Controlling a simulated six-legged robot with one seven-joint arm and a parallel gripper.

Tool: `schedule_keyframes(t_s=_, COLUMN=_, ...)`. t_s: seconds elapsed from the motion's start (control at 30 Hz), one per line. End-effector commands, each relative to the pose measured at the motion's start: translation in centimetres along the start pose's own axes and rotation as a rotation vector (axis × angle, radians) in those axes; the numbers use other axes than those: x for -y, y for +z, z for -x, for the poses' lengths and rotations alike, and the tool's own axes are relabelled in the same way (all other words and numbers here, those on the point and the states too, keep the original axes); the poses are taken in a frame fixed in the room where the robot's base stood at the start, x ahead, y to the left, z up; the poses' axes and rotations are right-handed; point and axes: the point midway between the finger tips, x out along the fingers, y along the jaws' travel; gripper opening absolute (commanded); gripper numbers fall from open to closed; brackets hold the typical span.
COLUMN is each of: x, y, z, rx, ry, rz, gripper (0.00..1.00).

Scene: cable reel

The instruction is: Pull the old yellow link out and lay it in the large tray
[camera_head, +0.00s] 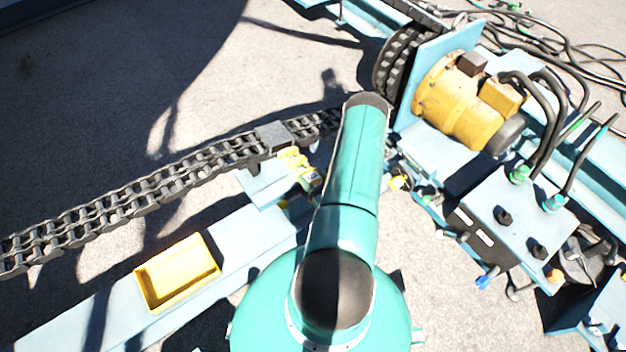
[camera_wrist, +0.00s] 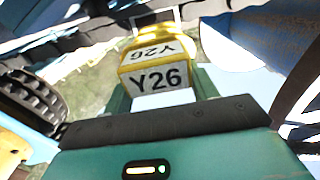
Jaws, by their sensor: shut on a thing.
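The yellow link (camera_wrist: 157,58) shows large in the wrist view, with the label Y26 on two faces. My gripper (camera_wrist: 161,88) is shut on it, one finger on each side. In the head view the yellow link (camera_head: 293,158) is small, just below the dark block on the chain (camera_head: 130,194). I cannot tell whether it still touches the chain. The large tray (camera_head: 178,272) is yellow, shallow and empty, and lies on the blue beam at lower left. My arm hides part of the area right of the link.
A blue ledge (camera_head: 262,184) lies under the link. A yellow motor (camera_head: 462,103) and the black reel (camera_head: 398,62) stand at upper right. A blue box (camera_head: 512,218) with hoses is at right. The blue beam (camera_head: 100,312) is bare left of the tray.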

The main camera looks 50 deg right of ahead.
Motion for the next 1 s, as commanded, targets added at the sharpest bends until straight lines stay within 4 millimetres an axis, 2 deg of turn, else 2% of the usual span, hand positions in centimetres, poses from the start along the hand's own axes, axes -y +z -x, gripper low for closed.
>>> schedule_keyframes(t_s=1.0, x=1.8, y=-7.0, z=0.0, rx=-0.002, ry=-0.001, rz=0.000, gripper=0.22)
